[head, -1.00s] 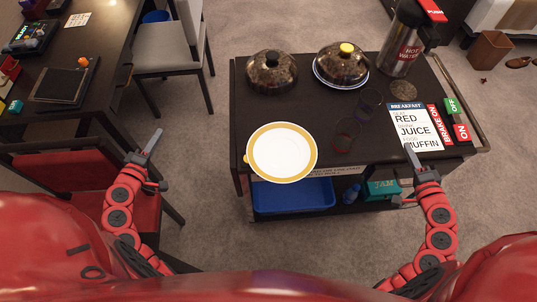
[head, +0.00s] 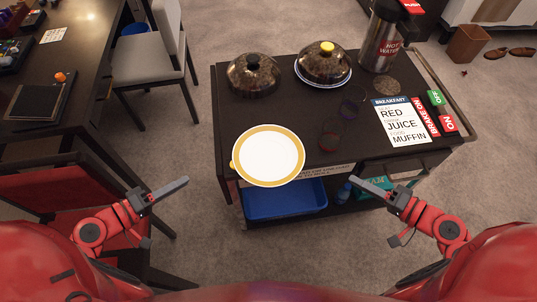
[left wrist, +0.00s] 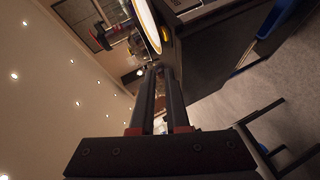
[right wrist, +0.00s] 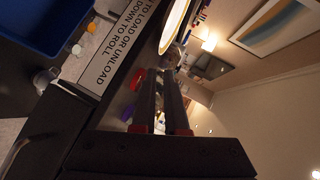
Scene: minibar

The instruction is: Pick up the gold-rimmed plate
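The gold-rimmed plate (head: 268,155) is white with a wide gold band. It lies at the near left edge of the dark cart top and slightly overhangs its front. Its edge shows in the left wrist view (left wrist: 148,24) and in the right wrist view (right wrist: 173,25). My left gripper (head: 184,182) is left of and below the plate in the head view, apart from it. My right gripper (head: 354,182) is to the right of the plate, also apart. Both grippers are empty, with a narrow gap between their fingers in the wrist views.
The cart (head: 300,110) also bears two domed covers (head: 253,75) (head: 325,62), a hot water flask (head: 382,38), dark glasses and a breakfast card (head: 402,122). A blue bin (head: 285,205) sits on the shelf below. A red chair (head: 60,200) stands left.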

